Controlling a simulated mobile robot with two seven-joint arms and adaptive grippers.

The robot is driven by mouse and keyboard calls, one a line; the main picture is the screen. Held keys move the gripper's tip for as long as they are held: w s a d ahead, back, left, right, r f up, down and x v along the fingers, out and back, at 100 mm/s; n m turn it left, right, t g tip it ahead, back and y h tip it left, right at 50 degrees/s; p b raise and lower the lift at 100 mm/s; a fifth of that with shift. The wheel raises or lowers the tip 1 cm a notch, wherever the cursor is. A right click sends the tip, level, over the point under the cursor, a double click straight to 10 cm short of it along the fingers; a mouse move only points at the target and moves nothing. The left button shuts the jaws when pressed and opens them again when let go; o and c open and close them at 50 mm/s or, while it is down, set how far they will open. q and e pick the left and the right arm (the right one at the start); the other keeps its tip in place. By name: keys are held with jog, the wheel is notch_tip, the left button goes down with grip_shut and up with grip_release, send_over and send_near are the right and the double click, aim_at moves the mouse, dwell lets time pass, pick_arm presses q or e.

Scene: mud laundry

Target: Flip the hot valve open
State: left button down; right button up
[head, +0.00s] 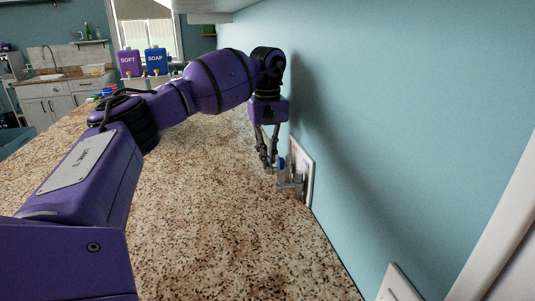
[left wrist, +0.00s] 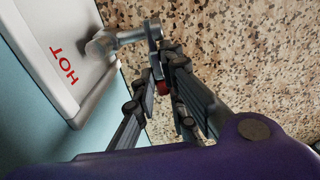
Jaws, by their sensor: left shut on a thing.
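The hot valve (left wrist: 128,37) is a metal fitting standing out from a white wall box marked HOT in red, in the left wrist view. Its handle has a metal lever and a red grip (left wrist: 162,86). My left gripper (left wrist: 165,62) is shut on this handle, the red part showing between its dark fingers. In the head view my left gripper (head: 268,166) points down beside the wall box (head: 303,172). The red handle is hidden there. My right gripper is not in view.
A speckled stone counter (head: 225,225) runs along the blue wall and is mostly clear. Purple SOFT (head: 129,62) and blue SOAP (head: 156,61) dispensers stand at the far end. A white shelf underside (head: 215,6) is overhead. Another white wall plate (head: 398,285) is near front right.

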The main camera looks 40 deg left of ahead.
aim_at(269, 162)
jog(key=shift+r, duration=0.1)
pick_arm(q)
jog(key=shift+s+d+r+t+y+p, duration=0.1)
jog(key=shift+r+t+y+p, duration=0.2)
jog(key=shift+r+y+p, duration=0.1)
jog(key=shift+s+d+r+t+y+p, duration=0.15)
jog(key=shift+r+t+y+p, duration=0.2)
jog(key=shift+t+y+p, duration=0.05)
jog(key=shift+s+d+r+t+y+p, duration=0.1)
jog(key=shift+d+r+t+y+p, duration=0.2)
jog(key=shift+t+y, duration=0.25)
jog(key=shift+s+d+r+t+y+p, duration=0.2)
jog(key=shift+t+y+p, duration=0.3)
jog(key=shift+y, duration=0.35)
jog(key=shift+s+d+t+y, duration=0.1)
jog(key=shift+t+y, duration=0.15)
jog(key=shift+y, duration=0.05)
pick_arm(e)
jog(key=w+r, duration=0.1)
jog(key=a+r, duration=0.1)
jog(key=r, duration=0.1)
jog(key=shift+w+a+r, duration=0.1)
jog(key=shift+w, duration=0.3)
pick_arm(q)
jog(key=shift+t+y, duration=0.3)
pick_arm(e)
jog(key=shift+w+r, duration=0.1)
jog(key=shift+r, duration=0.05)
